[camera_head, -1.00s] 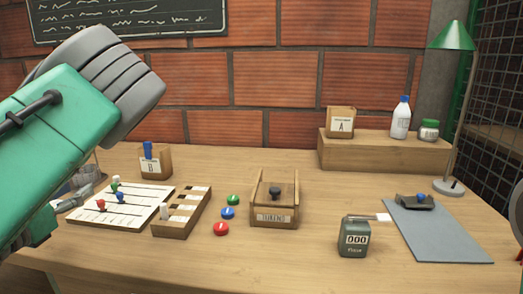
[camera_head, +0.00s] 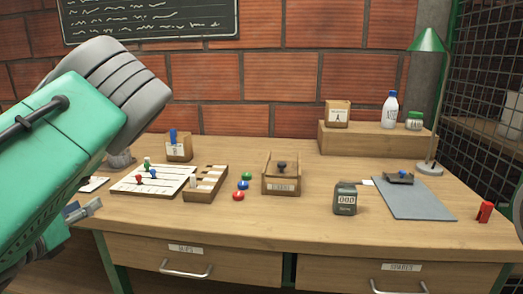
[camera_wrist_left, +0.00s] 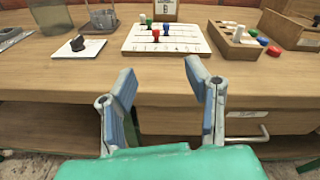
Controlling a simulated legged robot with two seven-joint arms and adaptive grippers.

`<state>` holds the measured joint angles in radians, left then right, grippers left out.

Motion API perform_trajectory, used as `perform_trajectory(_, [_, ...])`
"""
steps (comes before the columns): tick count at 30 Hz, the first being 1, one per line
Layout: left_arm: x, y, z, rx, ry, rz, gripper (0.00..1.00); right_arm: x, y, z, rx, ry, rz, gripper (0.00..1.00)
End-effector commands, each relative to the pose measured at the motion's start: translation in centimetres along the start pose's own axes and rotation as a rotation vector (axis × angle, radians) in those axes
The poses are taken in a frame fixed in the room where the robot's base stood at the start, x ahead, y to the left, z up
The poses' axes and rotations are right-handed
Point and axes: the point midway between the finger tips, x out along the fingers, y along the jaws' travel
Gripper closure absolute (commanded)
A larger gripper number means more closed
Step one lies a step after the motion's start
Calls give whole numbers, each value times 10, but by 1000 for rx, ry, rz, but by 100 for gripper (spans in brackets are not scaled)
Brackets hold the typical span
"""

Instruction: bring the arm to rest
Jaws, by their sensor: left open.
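My left arm, green with a grey ribbed elbow part, comes in from the left in the head view. My left gripper (camera_head: 82,211) is at the table's front left edge there, partly cut off by the arm. In the left wrist view the left gripper (camera_wrist_left: 160,90) has its two blue-grey fingers spread apart with nothing between them. It is in front of the wooden table (camera_wrist_left: 190,82), short of the white peg board (camera_wrist_left: 160,38). My right gripper cannot be made out in either view.
On the table (camera_head: 330,240) are the peg board (camera_head: 140,188), a wooden box (camera_head: 281,186), a grey counter (camera_head: 345,199), coloured discs (camera_head: 238,196) and a blue-grey mat (camera_head: 412,200). A green lamp (camera_head: 430,42) stands at right. Drawers with handles (camera_head: 186,272) face me below.

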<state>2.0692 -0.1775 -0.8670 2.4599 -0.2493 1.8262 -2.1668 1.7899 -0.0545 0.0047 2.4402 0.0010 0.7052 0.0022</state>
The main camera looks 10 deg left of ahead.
Motion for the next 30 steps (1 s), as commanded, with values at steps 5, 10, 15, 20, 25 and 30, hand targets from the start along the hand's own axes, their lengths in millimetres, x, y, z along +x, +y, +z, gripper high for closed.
perform_trajectory(5, [-2,6,-34,-228,79,75,57,-6,0,0,0,-1,0,71])
perform_trajectory(10, [-7,10,-81,-523,172,193,57,-12,0,0,0,-1,0,71])
perform_trajectory(15, [-29,7,-152,-945,277,416,57,-22,0,-1,0,-1,0,71])
perform_trajectory(20, [-78,-14,-236,-1452,331,798,57,-34,0,-1,0,-1,0,71])
perform_trajectory(25, [-149,-52,-305,-1871,251,1293,57,-46,0,-2,0,-1,0,71])
perform_trajectory(30, [-207,-88,-339,-2068,83,1692,57,-53,0,-2,0,-1,0,71])
